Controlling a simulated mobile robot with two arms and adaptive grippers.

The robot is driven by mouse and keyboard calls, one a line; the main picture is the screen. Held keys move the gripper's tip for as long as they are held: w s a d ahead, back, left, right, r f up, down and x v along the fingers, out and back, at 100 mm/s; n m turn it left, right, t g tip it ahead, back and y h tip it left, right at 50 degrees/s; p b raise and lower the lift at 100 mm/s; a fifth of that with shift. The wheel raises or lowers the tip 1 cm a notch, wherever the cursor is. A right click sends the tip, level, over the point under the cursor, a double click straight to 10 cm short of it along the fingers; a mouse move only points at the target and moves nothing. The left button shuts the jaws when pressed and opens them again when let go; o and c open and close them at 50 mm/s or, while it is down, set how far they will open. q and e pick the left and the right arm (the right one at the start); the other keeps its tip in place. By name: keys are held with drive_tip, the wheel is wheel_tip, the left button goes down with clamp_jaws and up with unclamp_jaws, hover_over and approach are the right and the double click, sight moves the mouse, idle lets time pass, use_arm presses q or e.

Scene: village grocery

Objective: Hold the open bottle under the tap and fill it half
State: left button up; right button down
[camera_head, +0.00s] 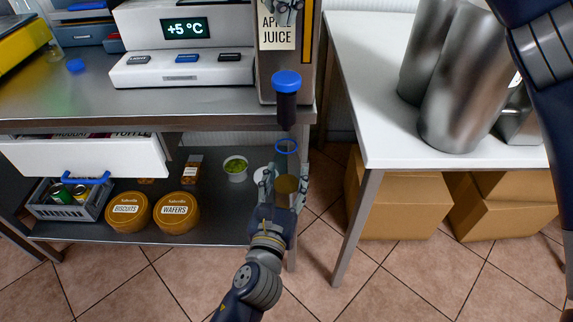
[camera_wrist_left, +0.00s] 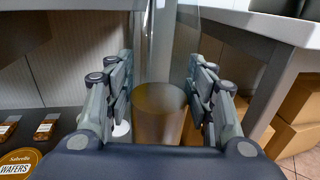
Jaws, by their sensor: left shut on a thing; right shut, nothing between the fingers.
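The clear bottle (camera_head: 287,160) with a blue ring at its mouth stands upright in my left gripper (camera_head: 283,190), which is shut on it. Amber liquid fills its lower part; the liquid (camera_wrist_left: 160,115) and its surface also show in the left wrist view between the fingers. The dark tap (camera_head: 287,108) with a blue top is on the front of the apple juice dispenser (camera_head: 265,80), its lower end just above the bottle's mouth. I cannot make out a stream. My right gripper (camera_head: 287,6) is shut and empty at the top edge, in front of the dispenser, partly cut off.
The metal counter (camera_head: 215,103) edge and lower shelf (camera_head: 140,228) lie left of the bottle. A white table (camera_head: 370,120) with metal cylinders (camera_head: 465,90) stands right, cardboard boxes (camera_head: 390,215) beneath. The wafers tub (camera_head: 176,211) is on the shelf. A blue cap (camera_head: 76,66) lies on the counter.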

use_arm(q)
drive_tip(key=d+v, duration=0.2)
drive_tip(key=v, duration=0.7)
drive_tip(key=shift+s+b, duration=0.4)
drive_tip(key=shift+s, duration=0.2)
drive_tip(key=shift+r, duration=0.1)
idle(0.5)
